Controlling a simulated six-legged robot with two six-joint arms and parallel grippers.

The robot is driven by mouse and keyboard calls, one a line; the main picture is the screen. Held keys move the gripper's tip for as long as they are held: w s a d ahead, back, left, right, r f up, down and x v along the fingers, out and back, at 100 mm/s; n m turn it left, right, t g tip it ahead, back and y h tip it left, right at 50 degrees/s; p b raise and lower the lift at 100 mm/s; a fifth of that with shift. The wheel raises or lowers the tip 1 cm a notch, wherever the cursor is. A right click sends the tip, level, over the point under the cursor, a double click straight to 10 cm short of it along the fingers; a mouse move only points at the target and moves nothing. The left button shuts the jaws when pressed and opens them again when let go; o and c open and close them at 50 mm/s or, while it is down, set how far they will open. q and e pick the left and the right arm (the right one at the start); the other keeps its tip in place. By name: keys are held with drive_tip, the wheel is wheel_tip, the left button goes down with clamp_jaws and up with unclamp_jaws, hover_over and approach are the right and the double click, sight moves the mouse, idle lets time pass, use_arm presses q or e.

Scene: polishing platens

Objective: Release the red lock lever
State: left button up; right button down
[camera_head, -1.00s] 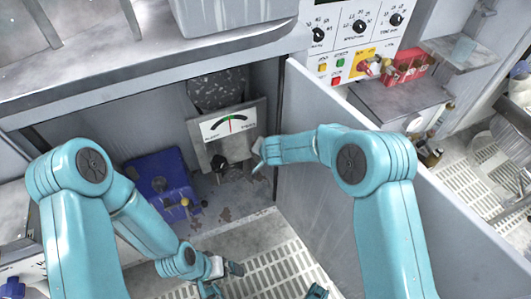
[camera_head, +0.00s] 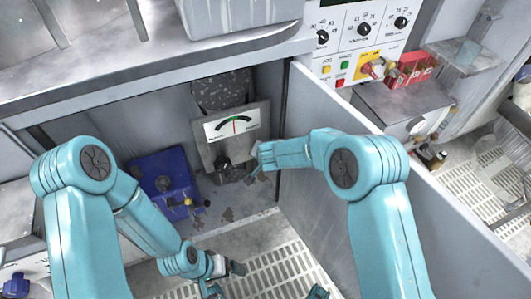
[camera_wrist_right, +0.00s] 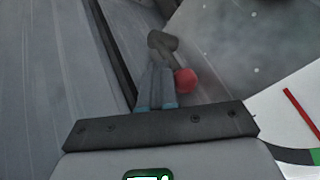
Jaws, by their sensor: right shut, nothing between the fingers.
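A red ball (camera_wrist_right: 186,80), apparently the knob of the lock lever, shows in the right wrist view just right of my right gripper's fingers. In the head view my right gripper (camera_head: 257,168) is beside the lower right of the gauge plate (camera_head: 246,109), inside the open cabinet; the red ball cannot be made out there. My left gripper (camera_head: 225,280) is low over the floor grating, its fingers apart and empty.
A grey cabinet door (camera_head: 335,150) stands open close to my right arm. A blue box (camera_head: 165,180) sits in the cabinet at the left. A dark knob (camera_head: 222,163) is below the gauge. A control panel (camera_head: 350,45) is above right. The grating (camera_head: 285,270) is mostly clear.

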drive_tip(key=shift+a+r, duration=0.1)
drive_tip(key=s+a+f+n+t+h+p, duration=0.1)
drive_tip(key=s+a+f+t+h+p, duration=0.1)
drive_tip(key=a+f+h+p, duration=0.1)
drive_tip(key=shift+a+n+h+p, duration=0.35)
drive_tip(key=shift+a+p, duration=0.3)
drive_tip(key=shift+a, duration=0.55)
drive_tip(key=shift+s+a, duration=0.1)
drive_tip(key=shift+s, duration=0.05)
